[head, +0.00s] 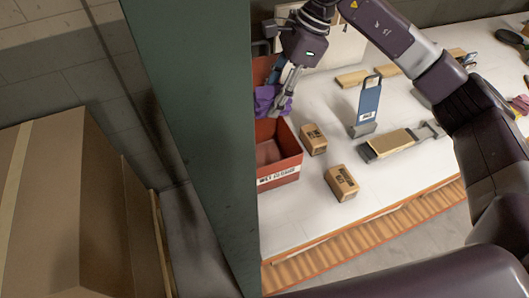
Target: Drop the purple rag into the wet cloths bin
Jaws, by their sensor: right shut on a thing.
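The purple rag (265,101) hangs in my right gripper (280,105), which is shut on it. The gripper points down, with the rag at or just above the back part of the red wet cloths bin (289,168). I cannot tell whether the rag touches the bin. The bin stands on the white table and has a label on its front wall. Its inside shows partly and looks empty there. A green post hides its left side. My left gripper is not in view.
Two small cardboard boxes (342,182) (313,139) stand right of the bin. A blue board with a handle (369,104) stands behind a flat wooden-faced tool (390,143). A green post (205,130) and a large carton (60,210) fill the left side.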

